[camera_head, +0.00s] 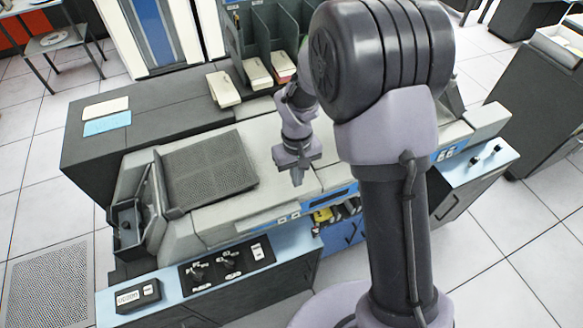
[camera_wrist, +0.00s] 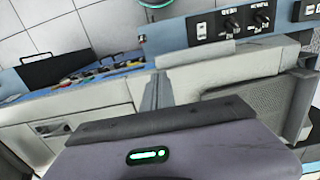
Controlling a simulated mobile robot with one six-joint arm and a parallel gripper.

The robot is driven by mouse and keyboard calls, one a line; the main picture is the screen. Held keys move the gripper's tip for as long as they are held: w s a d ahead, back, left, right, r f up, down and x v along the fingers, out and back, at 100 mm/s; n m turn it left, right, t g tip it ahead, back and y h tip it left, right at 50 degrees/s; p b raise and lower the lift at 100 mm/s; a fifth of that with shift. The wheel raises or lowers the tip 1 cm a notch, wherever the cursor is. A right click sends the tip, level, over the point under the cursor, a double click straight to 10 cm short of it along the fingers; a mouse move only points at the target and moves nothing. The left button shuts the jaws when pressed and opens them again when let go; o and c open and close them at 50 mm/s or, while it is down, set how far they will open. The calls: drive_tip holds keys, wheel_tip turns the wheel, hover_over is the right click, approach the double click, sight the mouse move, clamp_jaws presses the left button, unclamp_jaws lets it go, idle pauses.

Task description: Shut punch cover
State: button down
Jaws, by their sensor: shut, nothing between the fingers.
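The card punch machine (camera_head: 230,215) has a light grey top with a dark mesh panel (camera_head: 210,168) at its left; the mesh also shows in the wrist view (camera_wrist: 245,105). An open section with yellow and dark parts (camera_head: 325,214) shows below the top's front edge, near my arm's column. I cannot tell for sure which panel is the punch cover; my arm hides part of the top. My gripper (camera_head: 297,178) is shut and empty, pointing down over the middle of the light grey top. I cannot tell whether it touches the surface.
A dark-framed part (camera_head: 135,222) stands at the left end. Control panels (camera_head: 228,262) line the blue front ledge. Card stacks (camera_head: 257,74) and dark upright dividers (camera_head: 272,35) stand behind. Tiled floor (camera_head: 500,270) is clear at the right front.

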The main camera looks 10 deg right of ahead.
wheel_tip(320, 180, down, 11)
drive_tip(key=shift+s+r+b, duration=0.15)
drive_tip(key=shift+b, duration=0.7)
drive_tip(key=shift+f, duration=0.6)
